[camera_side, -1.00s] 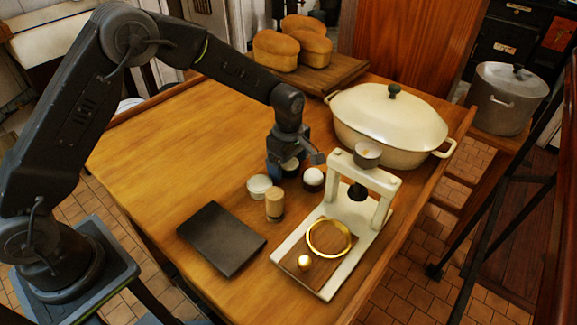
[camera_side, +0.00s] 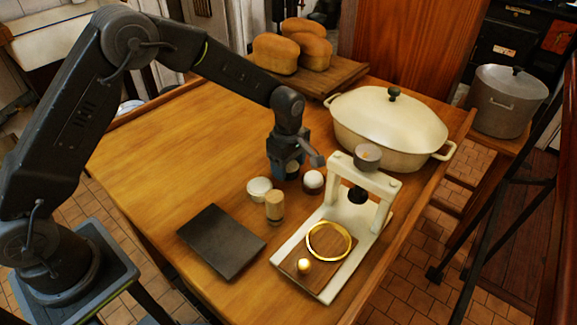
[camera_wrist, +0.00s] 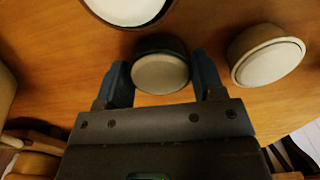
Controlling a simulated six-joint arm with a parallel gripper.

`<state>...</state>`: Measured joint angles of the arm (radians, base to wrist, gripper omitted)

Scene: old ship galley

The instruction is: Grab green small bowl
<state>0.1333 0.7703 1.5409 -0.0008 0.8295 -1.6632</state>
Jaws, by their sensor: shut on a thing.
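The small bowl (camera_wrist: 161,72), dark green on its outside with a pale round top, sits between my two blue fingers in the wrist view. In the side view the bowl (camera_side: 292,170) is mostly hidden by my fingers. My gripper (camera_wrist: 163,78) is shut on this bowl, with one finger on each side. In the side view my gripper (camera_side: 284,168) points down at the table, behind the other small bowls. I cannot tell whether the bowl still touches the table.
A pale bowl (camera_side: 259,189), a dark red-brown bowl (camera_side: 313,182) and a wooden cylinder (camera_side: 274,207) stand close by. A cream press (camera_side: 375,181) is at right. A large cream pot (camera_side: 388,120) stands behind. A dark slab (camera_side: 221,240) lies in front. The table's left is clear.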

